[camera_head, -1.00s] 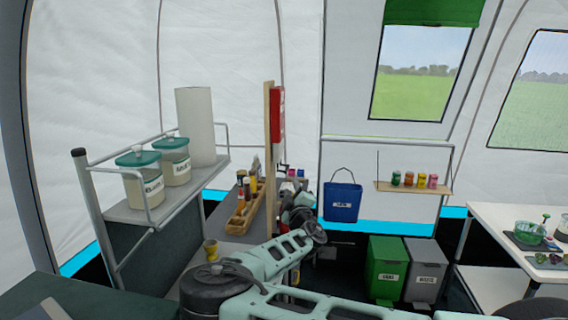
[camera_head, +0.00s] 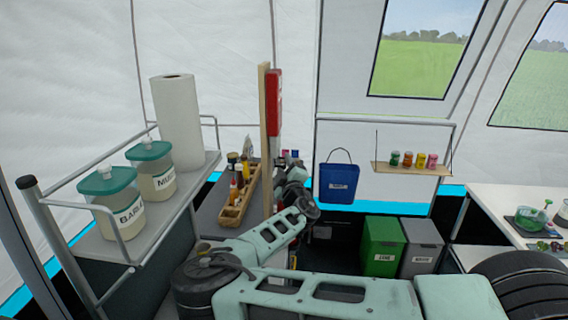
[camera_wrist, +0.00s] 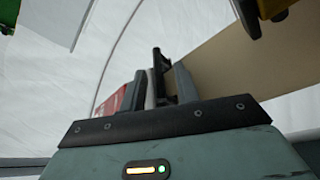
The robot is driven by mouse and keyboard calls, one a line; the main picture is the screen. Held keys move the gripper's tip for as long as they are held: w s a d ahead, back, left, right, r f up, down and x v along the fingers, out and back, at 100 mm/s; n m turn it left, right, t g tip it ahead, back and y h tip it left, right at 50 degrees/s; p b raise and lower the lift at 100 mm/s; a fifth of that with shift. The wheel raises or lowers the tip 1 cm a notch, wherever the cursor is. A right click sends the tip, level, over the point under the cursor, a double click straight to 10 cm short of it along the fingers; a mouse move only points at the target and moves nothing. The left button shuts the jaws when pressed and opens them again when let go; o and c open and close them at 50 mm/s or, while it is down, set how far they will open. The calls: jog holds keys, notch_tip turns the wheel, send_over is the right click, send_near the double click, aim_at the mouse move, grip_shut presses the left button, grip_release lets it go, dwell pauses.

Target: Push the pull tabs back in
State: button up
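A tall red box (camera_head: 273,98) is fixed to the right side of an upright wooden board (camera_head: 264,150), seen nearly edge-on in the head view. No pull tab can be made out on it. My gripper is low beside the board in the head view, small and mostly hidden by my wrist. In the wrist view, my gripper (camera_wrist: 160,80) points up along the board (camera_wrist: 235,55), with part of the red box (camera_wrist: 112,104) to its left. Its dark and grey finger parts look close together, but the gap and any contact are unclear.
Two teal-lidded canisters (camera_head: 112,205) and a paper roll (camera_head: 178,120) stand on a railed shelf at left. A wooden condiment tray (camera_head: 238,205) sits behind it. A blue bucket (camera_head: 338,184), a small jar shelf (camera_head: 412,169) and green and grey bins (camera_head: 381,246) are right of the board.

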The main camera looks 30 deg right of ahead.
aim_at(285, 164)
grip_shut()
jog(key=shift+r+p, duration=0.55)
jog(key=shift+r, duration=3.2)
grip_release()
jog(key=shift+d, duration=0.1)
jog(key=shift+s+f, duration=0.15)
jog(key=shift+f, duration=0.05)
